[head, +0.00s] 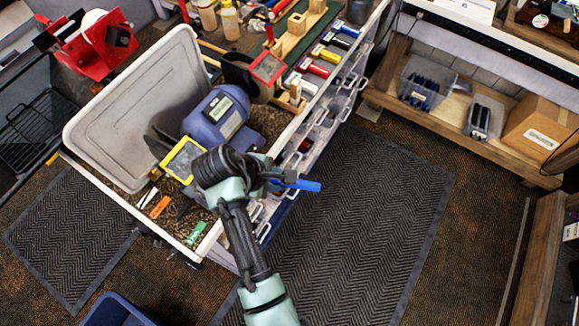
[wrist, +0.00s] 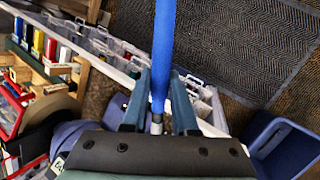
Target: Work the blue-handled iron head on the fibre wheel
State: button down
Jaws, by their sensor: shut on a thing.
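My gripper (head: 277,180) is shut on the blue handle (head: 306,186), which sticks out to the right in the head view. In the wrist view the blue handle (wrist: 163,45) runs up from between my fingers (wrist: 160,100). A short metal piece shows at its lower end; the iron head is hidden. The blue bench grinder (head: 216,113) stands on the bench behind my gripper. A brown wheel (wrist: 45,115) shows by its red-framed shield in the wrist view; I cannot tell surely that it is the fibre wheel. The handle is apart from it.
The yellow-framed shield (head: 184,159) is close beside my wrist. A grey tray (head: 135,105) stands behind the grinder. A blue bin (wrist: 282,145) stands on the floor. The dark mat (head: 350,205) is clear.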

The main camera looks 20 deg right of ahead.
jog(key=w+a+b, duration=0.4)
jog(key=w, duration=0.2)
jog(key=shift+w+a, duration=0.15)
jog(key=shift+w, duration=0.15)
jog(key=shift+p, duration=0.4)
dwell(1.6)
jog(key=shift+w+d+p, duration=0.25)
jog(key=shift+w+p, duration=0.05)
jog(key=shift+p, duration=0.1)
dwell(1.4)
jog(key=shift+s+a+p, duration=0.25)
jog(key=shift+a+p, duration=0.1)
jog(key=shift+p, duration=0.4)
dwell(0.5)
jog(key=shift+w+d+p, duration=0.25)
jog(key=shift+d+p, duration=0.05)
jog(key=shift+d, duration=0.05)
dwell(0.5)
jog(key=shift+s+a+p, duration=0.2)
jog(key=shift+a+p, duration=0.1)
jog(key=shift+p, duration=0.35)
dwell(0.6)
